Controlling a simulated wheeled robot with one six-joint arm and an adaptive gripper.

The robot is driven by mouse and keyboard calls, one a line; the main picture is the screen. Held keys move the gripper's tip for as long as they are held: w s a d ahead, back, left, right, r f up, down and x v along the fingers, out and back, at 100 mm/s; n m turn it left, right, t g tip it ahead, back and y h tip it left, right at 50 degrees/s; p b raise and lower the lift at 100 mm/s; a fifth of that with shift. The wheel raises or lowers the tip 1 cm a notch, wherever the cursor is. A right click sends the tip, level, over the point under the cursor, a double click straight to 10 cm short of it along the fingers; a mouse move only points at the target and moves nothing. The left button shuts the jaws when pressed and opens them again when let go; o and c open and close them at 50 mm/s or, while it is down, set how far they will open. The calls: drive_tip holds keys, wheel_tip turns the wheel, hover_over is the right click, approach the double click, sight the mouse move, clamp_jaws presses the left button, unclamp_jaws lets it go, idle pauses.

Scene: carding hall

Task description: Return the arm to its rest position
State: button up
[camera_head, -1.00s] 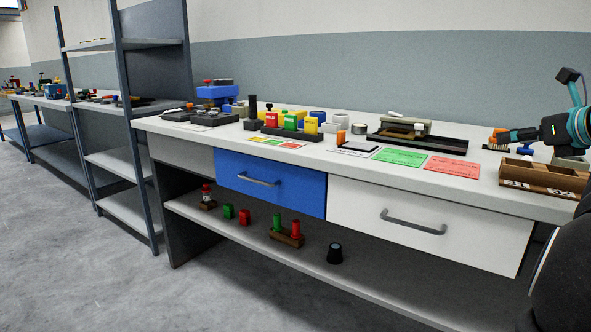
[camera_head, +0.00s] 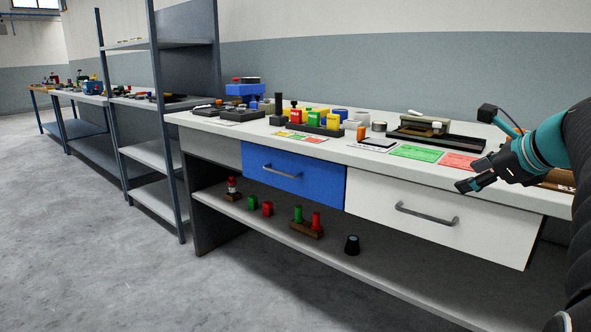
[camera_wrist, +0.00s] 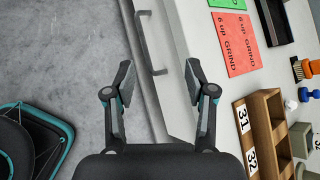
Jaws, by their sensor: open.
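My gripper (camera_head: 468,175) is in the right part of the head view, in front of the bench's right end. It is open and nothing is between its fingers. In the wrist view my gripper (camera_wrist: 156,82) shows both fingers spread, over the grey floor and the front edge of the bench. My arm comes in from the right edge of the head view and hides part of the bench's right end.
The bench has a blue drawer (camera_head: 292,180) and a white drawer (camera_head: 445,218), both shut. Green (camera_head: 417,152) and red (camera_head: 458,161) cards lie on top. A wooden box (camera_wrist: 262,125) stands near my gripper. The floor (camera_head: 100,240) at left is clear.

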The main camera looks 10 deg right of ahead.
drive_tip(key=s+a+f+n+g, duration=0.2)
drive_tip(key=s+a+f+n, duration=0.1)
drive_tip(key=a+f+n, duration=0.4)
drive_tip(key=s+a+f+n+g, duration=0.1)
drive_tip(key=s+a+f+n, duration=0.2)
drive_tip(key=a, duration=0.6)
drive_tip(key=s+a+f+n+g, duration=0.1)
drive_tip(key=s+a+f+n, duration=0.3)
drive_tip(key=s+f+n, duration=0.2)
drive_tip(key=s+a+f+n+h, duration=0.1)
drive_tip(key=s+a+f+n, duration=0.4)
drive_tip(key=n, duration=0.6)
drive_tip(key=shift+s+f+n+g, duration=0.35)
drive_tip(key=shift+s+f, duration=0.3)
drive_tip(key=shift+s, duration=0.4)
